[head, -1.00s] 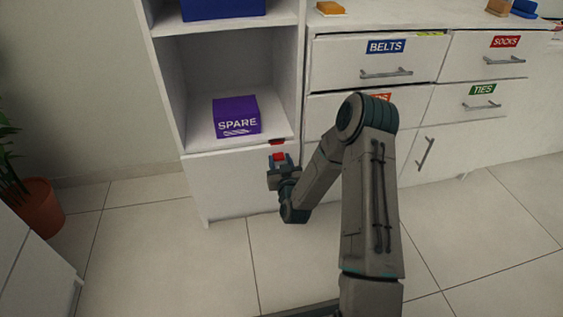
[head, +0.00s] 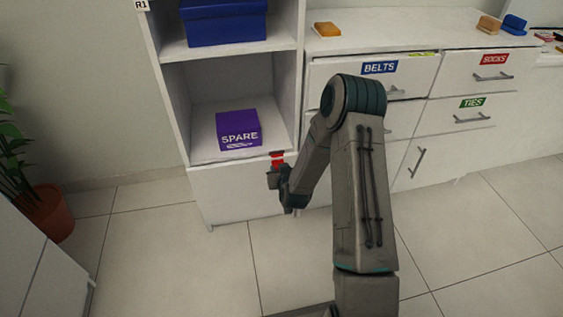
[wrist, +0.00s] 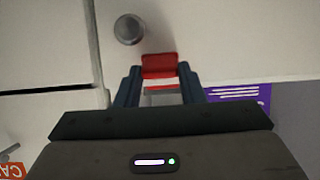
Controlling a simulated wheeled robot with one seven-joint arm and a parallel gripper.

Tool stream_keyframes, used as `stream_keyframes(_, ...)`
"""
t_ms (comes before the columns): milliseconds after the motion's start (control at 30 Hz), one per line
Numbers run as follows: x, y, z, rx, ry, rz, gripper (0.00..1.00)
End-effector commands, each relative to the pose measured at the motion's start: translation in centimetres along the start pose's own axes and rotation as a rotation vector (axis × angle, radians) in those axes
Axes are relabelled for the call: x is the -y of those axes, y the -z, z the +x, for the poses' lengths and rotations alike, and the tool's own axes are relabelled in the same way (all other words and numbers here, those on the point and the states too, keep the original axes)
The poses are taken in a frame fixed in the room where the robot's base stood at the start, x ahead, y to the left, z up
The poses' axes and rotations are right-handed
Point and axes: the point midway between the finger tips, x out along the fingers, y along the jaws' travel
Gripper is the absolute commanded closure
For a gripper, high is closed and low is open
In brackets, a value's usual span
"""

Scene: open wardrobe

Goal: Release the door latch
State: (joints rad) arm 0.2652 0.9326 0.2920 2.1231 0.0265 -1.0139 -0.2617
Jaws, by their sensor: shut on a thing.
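The red door latch (head: 277,154) sits at the top right corner of the white lower door (head: 232,192), just below the open shelf. My gripper (head: 275,170) is at the latch, in front of the door. In the wrist view, the red latch (wrist: 159,65) lies between the tips of my two blue fingers (wrist: 159,76), which are shut on it. A paler strip and a thin red edge show between the fingers. A round grey knob (wrist: 129,29) is on the white panel near the latch. The contact faces of the fingers are hidden.
A purple SPARE box (head: 238,130) stands on the shelf above the door. A blue box (head: 224,22) is on the shelf higher up. Drawers with handles, including one labelled BELTS (head: 379,68), are at right. A potted plant (head: 45,210) stands at left. The tiled floor in front is clear.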

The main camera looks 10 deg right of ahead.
Motion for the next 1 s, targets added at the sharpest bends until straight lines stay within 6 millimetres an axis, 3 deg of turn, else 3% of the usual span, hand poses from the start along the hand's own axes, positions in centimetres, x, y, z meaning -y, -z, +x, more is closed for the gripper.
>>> stream_keyframes(33, -0.1, 1.2, -0.6, 0.043, -0.002, -0.002, 0.87)
stream_keyframes(500, -0.1, 2.7, -1.1, 0.402, -0.002, 0.0, 0.87)
stream_keyframes(1000, -0.1, 2.9, -1.1, 0.534, 0.0, -0.001, 0.88)
